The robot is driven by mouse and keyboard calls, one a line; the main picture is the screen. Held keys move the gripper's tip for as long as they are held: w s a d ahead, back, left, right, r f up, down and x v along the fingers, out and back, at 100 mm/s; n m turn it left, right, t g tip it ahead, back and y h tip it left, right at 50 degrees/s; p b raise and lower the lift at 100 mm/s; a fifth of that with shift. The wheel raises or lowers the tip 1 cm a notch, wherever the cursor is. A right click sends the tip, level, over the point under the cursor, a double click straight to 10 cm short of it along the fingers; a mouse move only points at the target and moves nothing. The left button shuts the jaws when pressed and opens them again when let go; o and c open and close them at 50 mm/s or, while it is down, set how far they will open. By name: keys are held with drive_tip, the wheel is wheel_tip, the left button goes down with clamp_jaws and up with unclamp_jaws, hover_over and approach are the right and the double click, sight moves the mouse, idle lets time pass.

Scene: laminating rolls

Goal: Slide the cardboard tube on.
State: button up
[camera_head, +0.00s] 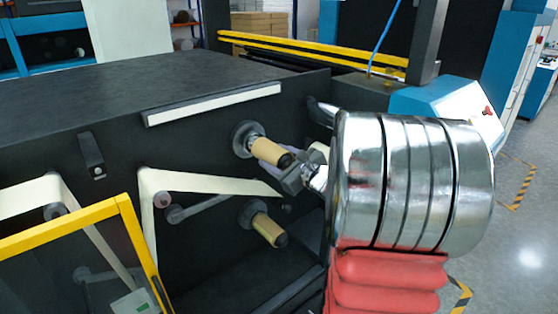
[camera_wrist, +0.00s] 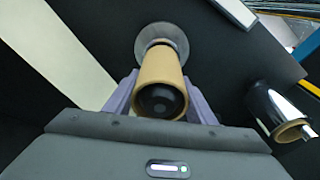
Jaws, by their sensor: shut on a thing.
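The tan cardboard tube (camera_head: 268,150) is around the upper spindle on the dark machine face. In the wrist view the tube (camera_wrist: 160,68) points at me, with the dark spindle end (camera_wrist: 160,100) in its mouth. A short bright stretch of spindle shows between the tube and the round grey flange (camera_head: 245,138); the flange is also in the wrist view (camera_wrist: 162,38). My gripper (camera_head: 279,158) has its pale purple fingers on either side of the tube, as the wrist view (camera_wrist: 160,85) also shows, and is shut on it.
A second tan roll (camera_head: 267,228) sits on a lower spindle, close below the first. White web (camera_head: 200,182) runs over rollers at left. A yellow-framed clear guard (camera_head: 70,245) stands at lower left. Floor at right looks open.

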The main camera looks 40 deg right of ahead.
drive_tip(key=shift+w, duration=0.75)
drive_tip(key=o, duration=1.1)
drive_tip(key=shift+o, duration=0.2)
drive_tip(key=s+r, duration=0.1)
drive_tip(key=s, duration=1.2)
drive_tip(key=shift+s+a+r, duration=0.25)
drive_tip(key=shift+s+r, duration=0.05)
drive_tip(key=shift+r, duration=0.1)
